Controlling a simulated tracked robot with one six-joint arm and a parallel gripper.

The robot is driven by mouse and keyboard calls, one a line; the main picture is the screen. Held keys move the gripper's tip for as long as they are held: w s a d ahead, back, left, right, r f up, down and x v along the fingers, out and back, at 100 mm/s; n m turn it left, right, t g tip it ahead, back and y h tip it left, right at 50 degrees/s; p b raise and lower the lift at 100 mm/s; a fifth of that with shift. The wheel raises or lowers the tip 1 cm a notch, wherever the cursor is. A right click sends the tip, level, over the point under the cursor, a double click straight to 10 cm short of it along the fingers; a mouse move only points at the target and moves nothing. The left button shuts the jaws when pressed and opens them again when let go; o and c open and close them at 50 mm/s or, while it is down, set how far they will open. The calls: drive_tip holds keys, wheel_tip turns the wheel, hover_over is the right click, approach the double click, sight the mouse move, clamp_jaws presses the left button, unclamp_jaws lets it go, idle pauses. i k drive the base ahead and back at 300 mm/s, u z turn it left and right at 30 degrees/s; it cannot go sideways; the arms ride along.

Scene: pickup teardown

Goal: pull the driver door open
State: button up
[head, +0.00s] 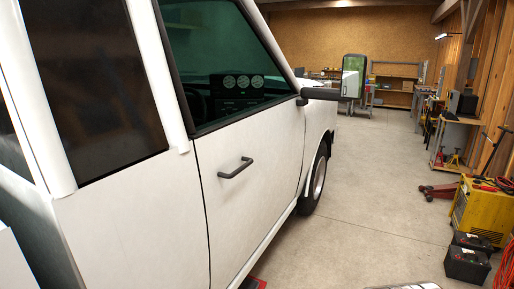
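The driver door (255,200) of a white pickup fills the middle of the head view. It looks shut, with a thin dark seam down its rear edge and its panel in line with the body beside it. A dark bar-shaped door handle (235,168) stands out from the upper part of the panel near that seam. The door window (225,55) is dark-tinted, and gauges show through it. My gripper is not in view, so its state and its distance from the handle do not show.
A black side mirror (320,94) sticks out at the door's front. Bare concrete floor (375,190) lies to the right. A yellow machine (480,212), black batteries (467,262) and a red floor jack (438,191) stand along the right side. Something red (254,283) shows below the door.

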sight(245, 126)
drive_tip(key=k, duration=0.6)
drive_tip(key=u, duration=0.4)
drive_tip(key=i, duration=1.95)
drive_tip(key=z, duration=0.2)
